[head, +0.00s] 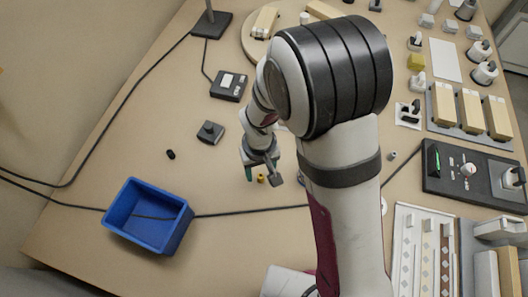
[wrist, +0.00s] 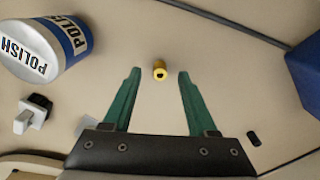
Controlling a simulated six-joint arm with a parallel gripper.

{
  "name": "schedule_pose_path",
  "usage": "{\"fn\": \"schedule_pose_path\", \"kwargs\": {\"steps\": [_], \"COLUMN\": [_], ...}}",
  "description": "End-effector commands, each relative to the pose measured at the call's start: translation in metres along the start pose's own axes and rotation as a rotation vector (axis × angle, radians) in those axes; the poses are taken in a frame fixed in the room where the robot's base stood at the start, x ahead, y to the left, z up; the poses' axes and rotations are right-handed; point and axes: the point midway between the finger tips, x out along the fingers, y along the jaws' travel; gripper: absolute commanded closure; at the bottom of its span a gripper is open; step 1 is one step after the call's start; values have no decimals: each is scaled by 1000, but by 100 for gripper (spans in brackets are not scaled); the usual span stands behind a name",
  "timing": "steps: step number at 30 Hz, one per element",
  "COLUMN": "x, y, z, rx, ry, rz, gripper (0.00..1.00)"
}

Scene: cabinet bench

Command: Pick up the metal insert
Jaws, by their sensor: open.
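My gripper (wrist: 159,75) has two green fingers, spread wide and empty. In the head view my gripper (head: 262,176) points down at the bench, left of my large arm link. The exact height above the insert cannot be told.
A blue bin (head: 126,222) stands at lower left. A black cable (head: 235,212) crosses the bench near the insert. A small black piece (head: 171,154) lies to the left. A polish can (wrist: 48,48) and a black-and-white part (wrist: 33,113) stand left in the wrist view.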

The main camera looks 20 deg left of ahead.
Motion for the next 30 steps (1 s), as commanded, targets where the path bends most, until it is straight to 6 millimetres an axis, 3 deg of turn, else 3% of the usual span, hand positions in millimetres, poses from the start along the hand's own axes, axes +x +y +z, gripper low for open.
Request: {"fn": "schedule_pose_path", "kwargs": {"steps": [3, 10, 20, 30], "x": [18, 20, 20, 20], "y": [0, 0, 0, 0], "z": [1, 0, 0, 0], "rx": [2, 1, 1, 1], "ry": [-3, 1, 1, 1], "rz": [0, 0, 0, 0], "gripper": [42, 42, 99, 100]}}
